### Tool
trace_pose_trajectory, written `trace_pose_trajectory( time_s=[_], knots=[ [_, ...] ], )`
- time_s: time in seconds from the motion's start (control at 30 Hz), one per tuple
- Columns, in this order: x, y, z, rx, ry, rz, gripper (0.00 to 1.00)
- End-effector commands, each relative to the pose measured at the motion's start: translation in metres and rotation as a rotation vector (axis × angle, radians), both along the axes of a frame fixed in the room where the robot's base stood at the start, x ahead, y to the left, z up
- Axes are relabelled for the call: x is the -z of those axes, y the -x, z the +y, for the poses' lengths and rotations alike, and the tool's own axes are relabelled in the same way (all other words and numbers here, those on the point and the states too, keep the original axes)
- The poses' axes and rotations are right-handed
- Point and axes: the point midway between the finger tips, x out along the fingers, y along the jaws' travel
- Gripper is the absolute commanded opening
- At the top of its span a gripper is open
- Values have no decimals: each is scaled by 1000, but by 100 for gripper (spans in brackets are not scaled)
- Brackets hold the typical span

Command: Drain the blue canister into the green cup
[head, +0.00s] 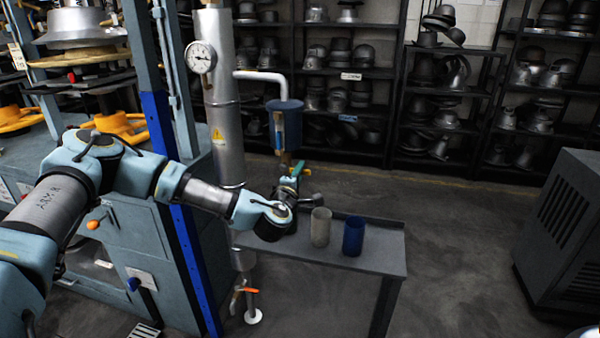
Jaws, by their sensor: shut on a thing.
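The blue canister (285,126) hangs against the shelves, to the right of the thick silver pipe. A pale pipe enters it from above, and a yellowish strip shows on its front. My gripper (291,179) is just below the canister, above the table's back left part. It is shut on a small green thing (297,168) under the canister. I cannot tell if this is a tap handle or part of a cup. A beige-grey cup (320,227) and a blue cup (353,236) stand upright on the table. No clearly green cup shows.
The small grey table (380,262) has bare room to the right of the blue cup. A pressure gauge (201,57) sits on the silver pipe (223,125). A blue-grey press frame stands left. A dark cabinet (570,235) stands right. Shelves of metal hat forms line the back.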

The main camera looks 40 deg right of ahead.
Motion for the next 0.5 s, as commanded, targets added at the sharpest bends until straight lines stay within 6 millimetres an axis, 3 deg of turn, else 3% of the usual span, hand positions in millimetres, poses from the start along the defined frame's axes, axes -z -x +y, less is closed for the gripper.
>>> trace_pose_trajectory(
  time_s=[0.5],
  knots=[
    [4, 0, 0, 0, -28, -45, 0]
  ],
)
